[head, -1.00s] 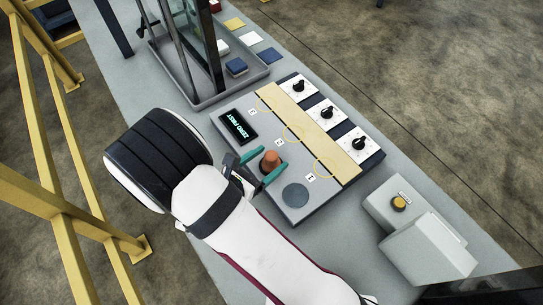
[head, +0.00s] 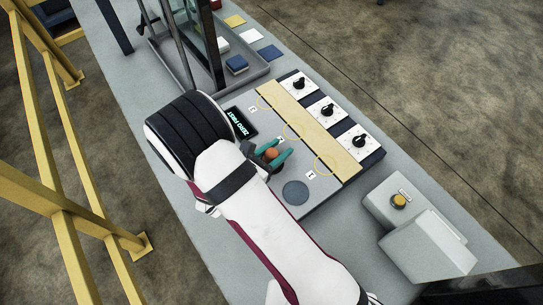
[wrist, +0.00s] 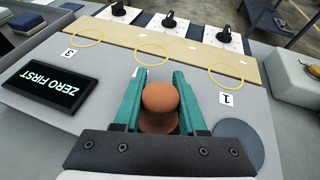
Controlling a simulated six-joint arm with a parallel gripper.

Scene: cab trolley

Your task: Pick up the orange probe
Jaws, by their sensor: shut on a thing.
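The orange probe (wrist: 160,103) is a short rounded cylinder with a wider base. It stands between the two green fingers of my gripper (wrist: 158,95) in the wrist view. My gripper is shut on it. In the head view the probe (head: 271,154) shows as a small orange top between the green fingers (head: 271,157), over the grey panel (head: 318,188). My arm hides part of the probe's surroundings. I cannot tell whether its base touches the panel.
Behind the probe lies a tan strip (head: 310,131) with yellow rings, then several black knobs on white plates (head: 327,111). A "ZERO FIRST" display (wrist: 50,85) is at left and a dark round disc (head: 296,193) at right. A grey box with a yellow button (head: 398,201) stands further right.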

